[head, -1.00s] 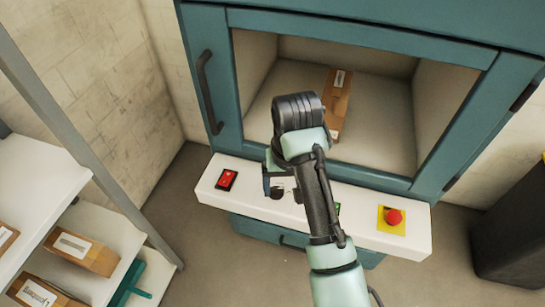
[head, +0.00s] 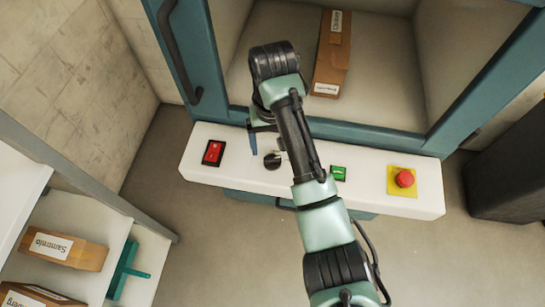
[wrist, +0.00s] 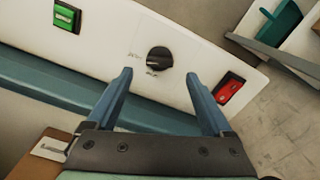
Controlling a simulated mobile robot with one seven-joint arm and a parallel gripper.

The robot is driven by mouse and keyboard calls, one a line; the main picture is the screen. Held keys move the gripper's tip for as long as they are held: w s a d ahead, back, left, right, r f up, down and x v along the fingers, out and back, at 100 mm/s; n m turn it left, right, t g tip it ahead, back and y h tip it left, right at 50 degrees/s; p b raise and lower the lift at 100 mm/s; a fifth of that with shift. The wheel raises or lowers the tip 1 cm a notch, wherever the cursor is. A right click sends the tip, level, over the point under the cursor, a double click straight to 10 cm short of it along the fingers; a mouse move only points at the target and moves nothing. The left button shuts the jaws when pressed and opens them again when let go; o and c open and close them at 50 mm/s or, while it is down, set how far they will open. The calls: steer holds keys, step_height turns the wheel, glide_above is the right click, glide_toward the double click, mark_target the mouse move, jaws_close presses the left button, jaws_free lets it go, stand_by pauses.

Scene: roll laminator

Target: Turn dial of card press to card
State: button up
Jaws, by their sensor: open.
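The black round dial (head: 272,160) sits on the white control panel (head: 230,170) of the teal machine, between the red switch and the green button. In the wrist view the dial (wrist: 160,58) has small printed labels around it, too small to read. I cannot tell which label it points to. My gripper (wrist: 160,77) is open and empty. Its two blue fingers reach toward the panel, and the dial shows just past the fingertips, in line with the gap. Contact is not visible. In the head view my arm hides most of the gripper; one blue finger shows beside the dial.
A red rocker switch (head: 213,153), a green button (head: 338,173) and a red emergency button (head: 404,179) share the panel. A cardboard box (head: 332,60) lies in the machine's open chamber. Shelves with boxes (head: 65,249) stand at left, a dark bin (head: 510,180) at right.

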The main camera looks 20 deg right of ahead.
mark_target(273, 158)
step_height(273, 158, down, 5)
steer(key=shift+f+b, duration=0.1)
steer(key=shift+b, duration=0.3)
jaws_close()
